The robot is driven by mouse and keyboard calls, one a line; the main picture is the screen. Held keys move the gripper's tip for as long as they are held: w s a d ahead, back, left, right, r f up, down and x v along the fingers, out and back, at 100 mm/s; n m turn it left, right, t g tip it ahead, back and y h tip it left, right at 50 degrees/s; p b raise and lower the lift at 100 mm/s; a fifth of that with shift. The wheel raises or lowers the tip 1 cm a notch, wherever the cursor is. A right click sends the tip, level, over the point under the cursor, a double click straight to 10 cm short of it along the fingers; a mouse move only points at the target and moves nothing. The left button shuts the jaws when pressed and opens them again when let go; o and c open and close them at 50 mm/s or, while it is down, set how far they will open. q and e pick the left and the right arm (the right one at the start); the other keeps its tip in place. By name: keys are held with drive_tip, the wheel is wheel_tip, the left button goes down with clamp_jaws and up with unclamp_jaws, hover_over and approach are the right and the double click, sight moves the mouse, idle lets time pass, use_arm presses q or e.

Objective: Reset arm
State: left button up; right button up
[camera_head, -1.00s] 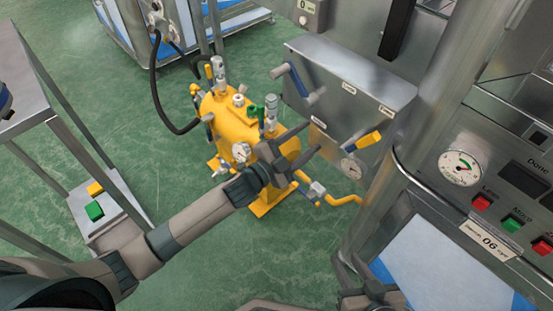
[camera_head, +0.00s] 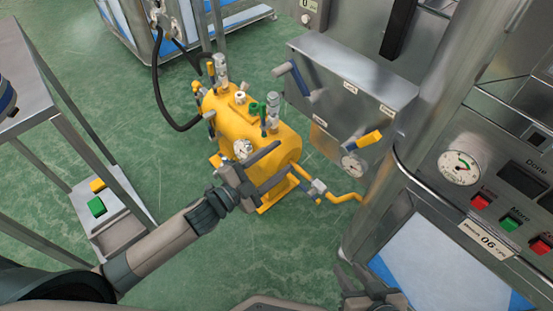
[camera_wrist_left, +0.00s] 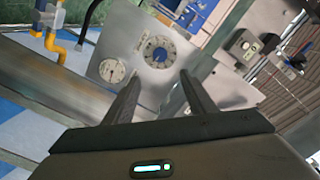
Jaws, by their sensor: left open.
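My left gripper (camera_head: 286,160) is open and empty in the head view. It shows in front of the lower part of the yellow tank and hides some of it. In the left wrist view its two dark fingers (camera_wrist_left: 157,92) are apart with nothing between them. My right gripper (camera_head: 355,272) is low in the head view, beside the steel machine column. Its fingers look apart and hold nothing that I can see; part of it is cut off by the frame's lower edge.
The yellow tank (camera_head: 228,125) with gauge and valves stands on the green floor. A steel box (camera_head: 345,90) with handles is right of it. A control panel (camera_head: 500,180) stands at right, a steel-framed stand (camera_head: 62,121) at left. Floor between stand and tank is clear.

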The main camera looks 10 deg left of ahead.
idle(0.4)
use_arm(q)
drive_tip(key=s+a+f+n+g+y, duration=0.1)
drive_tip(key=s+f+n+g+y, duration=0.2)
drive_tip(key=s+f+n, duration=0.55)
drive_tip(key=s+a+f+n+g+y, duration=0.1)
drive_tip(key=s+n+g+y, duration=0.4)
drive_tip(key=s, duration=0.9)
drive_tip(key=s+a+f+p, duration=0.2)
drive_tip(key=a+f+p, duration=0.1)
drive_tip(key=f+p, duration=0.6)
drive_tip(key=s+a+f+n+g+y+p, duration=0.1)
drive_tip(key=a+f+p, duration=0.3)
drive_tip(key=f+p, duration=0.5)
drive_tip(key=shift+s+f, duration=0.4)
drive_tip(key=shift+s, duration=0.15)
use_arm(e)
drive_tip(key=s+d+f+g+h, duration=0.1)
drive_tip(key=s+d+f, duration=0.1)
drive_tip(key=f, duration=0.7)
drive_tip(key=s+d+f+g+h, duration=0.1)
drive_tip(key=d+f, duration=0.3)
drive_tip(key=f, duration=0.5)
drive_tip(key=shift+s+d+f+g+h, duration=0.25)
drive_tip(key=shift+s+d+g+h, duration=0.05)
drive_tip(key=shift+s+g, duration=0.3)
use_arm(q)
drive_tip(key=shift+d, duration=0.1)
